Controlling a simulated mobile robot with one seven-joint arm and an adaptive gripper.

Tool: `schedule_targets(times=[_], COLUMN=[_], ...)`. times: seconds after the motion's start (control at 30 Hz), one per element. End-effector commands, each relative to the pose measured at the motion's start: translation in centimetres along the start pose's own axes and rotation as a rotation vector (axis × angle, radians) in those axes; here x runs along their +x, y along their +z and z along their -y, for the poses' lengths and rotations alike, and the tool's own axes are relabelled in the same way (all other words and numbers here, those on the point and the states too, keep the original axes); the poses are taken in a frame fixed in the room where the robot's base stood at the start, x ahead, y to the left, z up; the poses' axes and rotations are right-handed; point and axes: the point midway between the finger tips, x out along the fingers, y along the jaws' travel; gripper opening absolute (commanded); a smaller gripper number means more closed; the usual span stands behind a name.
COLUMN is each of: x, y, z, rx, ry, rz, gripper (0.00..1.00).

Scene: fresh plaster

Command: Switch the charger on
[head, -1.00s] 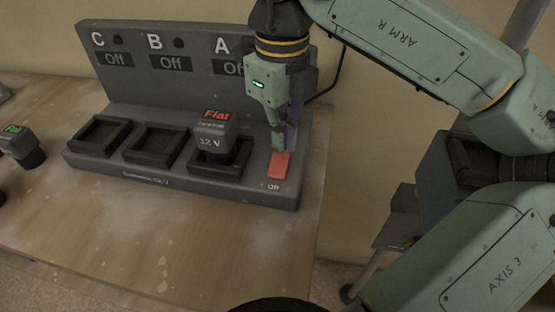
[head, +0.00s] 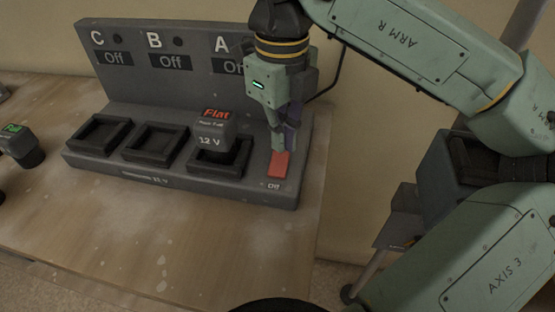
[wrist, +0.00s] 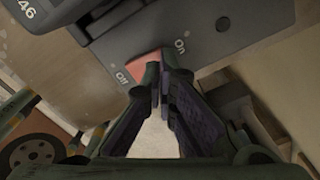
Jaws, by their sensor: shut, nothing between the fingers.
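The dark charger (head: 110,165) stands on the wooden table, with bays marked C, B and A; the display labels at C and B read "Off". Its red rocker switch (head: 279,165) is at the front right, with "Off" printed at its near end. In the wrist view the switch (wrist: 147,64) shows between "Off" and "On" and is partly hidden by the fingers. My gripper (head: 279,147) is shut and empty, its tips at the far end of the switch. I cannot tell whether they touch it. A 12 V battery (head: 212,135) marked "Flat" sits in bay A.
Bays C and B are empty. The table (head: 150,235) in front of the charger is clear. A wall is close behind the charger.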

Motion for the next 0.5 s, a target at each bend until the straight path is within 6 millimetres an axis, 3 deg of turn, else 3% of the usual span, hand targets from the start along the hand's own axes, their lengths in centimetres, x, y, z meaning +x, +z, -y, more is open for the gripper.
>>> schedule_targets(times=[0.5], x=[0.88], y=[-0.01], z=[0.00], rx=[0.000], ry=[0.000], rz=[0.000], gripper=[0.00])
